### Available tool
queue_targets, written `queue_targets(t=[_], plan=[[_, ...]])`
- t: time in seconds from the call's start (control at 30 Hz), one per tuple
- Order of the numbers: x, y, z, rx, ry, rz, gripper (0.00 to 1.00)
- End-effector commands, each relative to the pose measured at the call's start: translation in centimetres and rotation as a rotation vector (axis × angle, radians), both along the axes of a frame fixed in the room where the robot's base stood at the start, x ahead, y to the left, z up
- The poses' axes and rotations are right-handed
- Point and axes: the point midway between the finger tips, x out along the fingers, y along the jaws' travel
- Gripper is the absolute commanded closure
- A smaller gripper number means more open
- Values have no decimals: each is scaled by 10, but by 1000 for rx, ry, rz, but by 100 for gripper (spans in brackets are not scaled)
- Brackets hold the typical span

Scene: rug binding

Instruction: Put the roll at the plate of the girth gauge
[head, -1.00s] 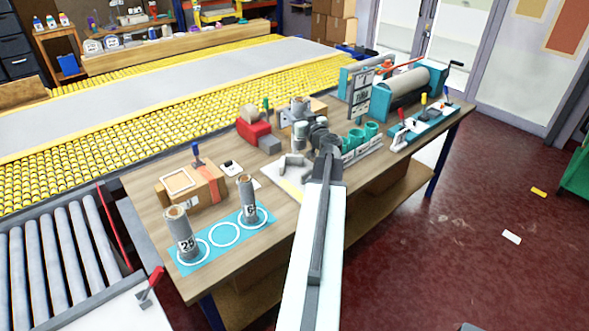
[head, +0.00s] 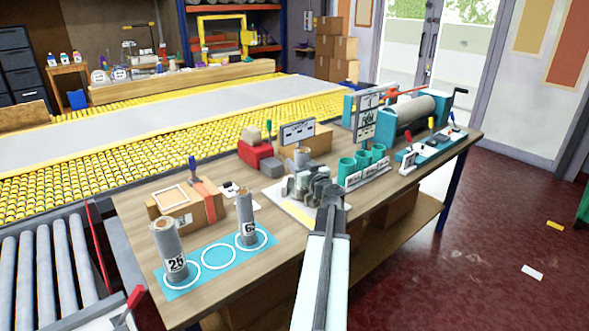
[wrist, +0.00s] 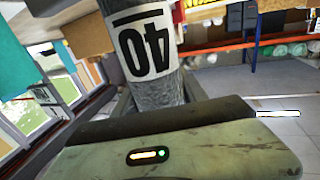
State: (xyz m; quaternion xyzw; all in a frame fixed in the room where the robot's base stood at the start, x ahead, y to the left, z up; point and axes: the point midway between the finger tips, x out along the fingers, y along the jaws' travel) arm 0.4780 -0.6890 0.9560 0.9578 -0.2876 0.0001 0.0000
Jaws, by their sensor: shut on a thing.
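My gripper (head: 316,186) is shut on a grey roll labelled 40 (wrist: 148,45), which fills the middle of the wrist view. In the head view the held roll (head: 302,157) appears upright, its brown top showing above the gripper. It is over or just beside the girth gauge, whose pale plate (head: 302,212) with a yellow strip lies on the bench. Grey blocks of the gauge (head: 287,187) show left of the gripper. The roll's lower end is hidden, so I cannot tell whether it touches the plate.
Rolls labelled 25 (head: 168,250) and 6 (head: 246,220) stand on a blue ringed mat (head: 217,255); its middle ring is empty. Teal cups (head: 362,160) stand right of the gripper. A red device (head: 256,149) and a white sign (head: 297,132) are behind.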

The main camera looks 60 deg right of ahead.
Motion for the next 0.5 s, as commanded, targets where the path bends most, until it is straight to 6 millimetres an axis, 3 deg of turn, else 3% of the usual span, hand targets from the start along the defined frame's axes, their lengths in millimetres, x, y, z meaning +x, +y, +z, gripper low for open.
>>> queue_targets(t=[0.2,0.27,0.5], plan=[[36,-25,1,0,0,2,94],[31,-21,-15,0,0,0,94],[30,-20,-11,0,0,0,94]])
